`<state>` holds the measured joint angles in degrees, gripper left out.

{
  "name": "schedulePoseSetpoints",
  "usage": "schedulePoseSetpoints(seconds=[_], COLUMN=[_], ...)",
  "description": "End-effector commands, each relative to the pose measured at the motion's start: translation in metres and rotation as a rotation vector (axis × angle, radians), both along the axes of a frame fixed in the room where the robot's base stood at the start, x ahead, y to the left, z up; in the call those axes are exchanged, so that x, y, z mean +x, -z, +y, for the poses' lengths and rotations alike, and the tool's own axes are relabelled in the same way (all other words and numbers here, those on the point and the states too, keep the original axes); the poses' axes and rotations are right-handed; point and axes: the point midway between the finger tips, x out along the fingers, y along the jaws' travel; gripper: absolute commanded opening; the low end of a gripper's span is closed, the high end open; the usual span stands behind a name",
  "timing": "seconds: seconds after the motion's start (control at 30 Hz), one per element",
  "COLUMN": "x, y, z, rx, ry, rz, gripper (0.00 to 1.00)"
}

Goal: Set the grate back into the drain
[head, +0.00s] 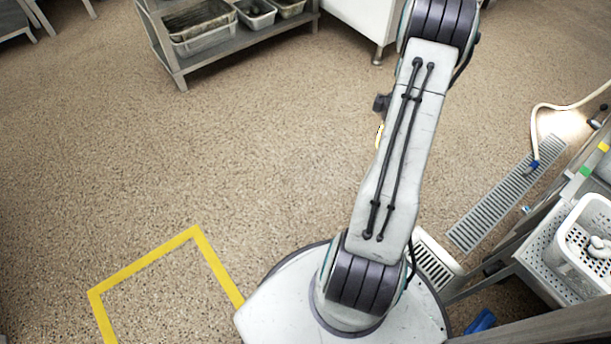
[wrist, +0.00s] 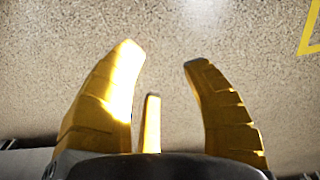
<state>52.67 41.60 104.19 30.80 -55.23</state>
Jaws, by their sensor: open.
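A long grey slotted drain grate (head: 508,195) lies along the floor at the right in the head view. A pale slotted piece (head: 434,262) shows beside my base, partly hidden by my arm; I cannot tell if it is a loose grate or something else. My gripper (wrist: 162,53) has yellow fingers spread wide, with nothing between them but bare floor. In the head view my arm hides most of the gripper, with only a yellow sliver showing left of it. The wrist view shows no grate or drain.
A cream hose with a blue end (head: 535,164) reaches the grate's far end. A perforated white basket (head: 567,262) stands on a rack at right. A shelf with tubs (head: 185,70) stands at upper left. Yellow tape (head: 145,262) marks the floor at lower left. The middle floor is clear.

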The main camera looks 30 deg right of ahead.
Motion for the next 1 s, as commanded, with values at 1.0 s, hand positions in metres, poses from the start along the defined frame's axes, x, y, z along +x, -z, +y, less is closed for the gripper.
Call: schedulePoseSetpoints(seconds=[1.0], x=[-0.079], y=[-0.205], z=[0.346], rx=[0.046], ry=[0.029], rz=[-0.166], gripper=[0.43])
